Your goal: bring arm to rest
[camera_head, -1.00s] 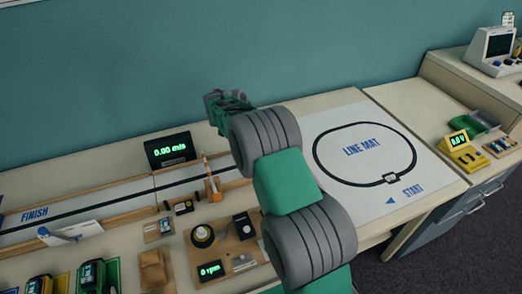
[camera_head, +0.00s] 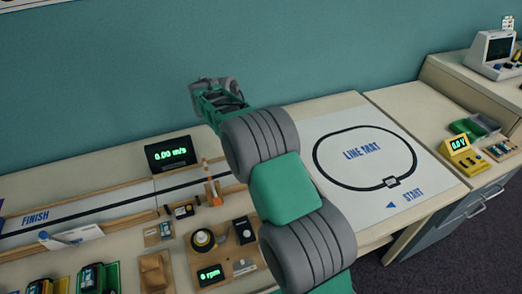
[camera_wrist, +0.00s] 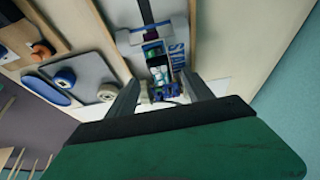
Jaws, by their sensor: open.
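My arm reaches up from the bottom of the head view, with green and grey links. My gripper (camera_head: 212,90) is raised in front of the teal wall, above the back edge of the table. In the wrist view my gripper (camera_wrist: 160,92) shows two dark fingers spread apart, with nothing clamped between them. A small wheeled car with coloured parts (camera_wrist: 158,68) shows beyond the fingers, on a pale track (camera_wrist: 150,38). My arm hides part of the table in the head view.
The track ends at FINISH (camera_head: 35,217) on the left. A speed display (camera_head: 171,154), an orange-and-white post (camera_head: 211,190) and an rpm board (camera_head: 240,252) stand near my arm. The line mat (camera_head: 362,195) is flat and mostly clear. A yellow meter (camera_head: 459,146) stands at right.

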